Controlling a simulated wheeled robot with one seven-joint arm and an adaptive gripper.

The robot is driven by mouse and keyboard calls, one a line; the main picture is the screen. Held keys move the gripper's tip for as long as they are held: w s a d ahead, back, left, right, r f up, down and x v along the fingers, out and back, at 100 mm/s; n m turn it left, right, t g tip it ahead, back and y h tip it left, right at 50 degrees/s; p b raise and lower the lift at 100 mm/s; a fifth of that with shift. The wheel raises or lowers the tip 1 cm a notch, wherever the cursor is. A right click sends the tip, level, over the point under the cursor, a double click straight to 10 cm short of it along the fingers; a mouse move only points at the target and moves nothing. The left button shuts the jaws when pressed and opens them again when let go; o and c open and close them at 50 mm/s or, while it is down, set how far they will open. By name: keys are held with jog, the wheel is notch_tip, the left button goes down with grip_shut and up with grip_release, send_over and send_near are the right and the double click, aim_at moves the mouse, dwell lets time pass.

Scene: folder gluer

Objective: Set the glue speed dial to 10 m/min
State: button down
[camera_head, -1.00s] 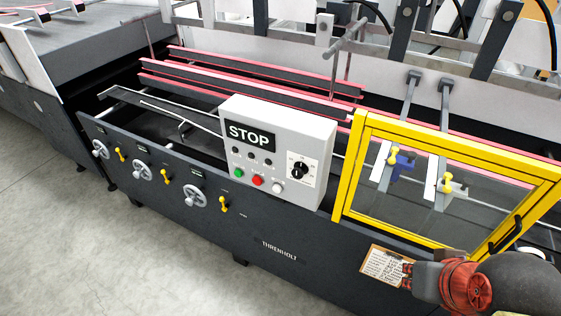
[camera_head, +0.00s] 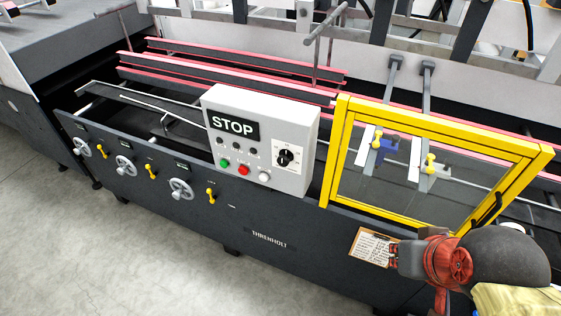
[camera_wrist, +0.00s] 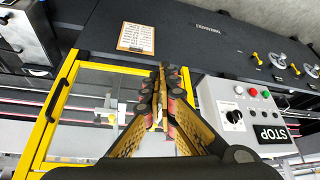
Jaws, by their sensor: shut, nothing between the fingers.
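The glue speed dial (camera_head: 285,158) is a black knob on a white plate at the right of a light grey control box. It also shows in the wrist view (camera_wrist: 234,117). Its scale marks are too small to read. The control box (camera_head: 300,125) carries a STOP display (camera_head: 234,126) and a row of green, red and white buttons. My gripper (camera_head: 393,255) is at the lower right in the head view, near the clipboard and apart from the dial. In the wrist view my fingers (camera_wrist: 163,75) are close together with nothing held, to the left of the box.
A yellow-framed clear guard (camera_head: 345,150) stands right of the box. A clipboard (camera_head: 372,246) hangs on the dark machine front. Handwheels (camera_head: 181,189) and yellow levers (camera_head: 211,195) line the panel at left. Open floor (camera_head: 110,260) lies in front.

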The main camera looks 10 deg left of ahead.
aim_at(282, 163)
jog(key=c, duration=2.6)
grip_release()
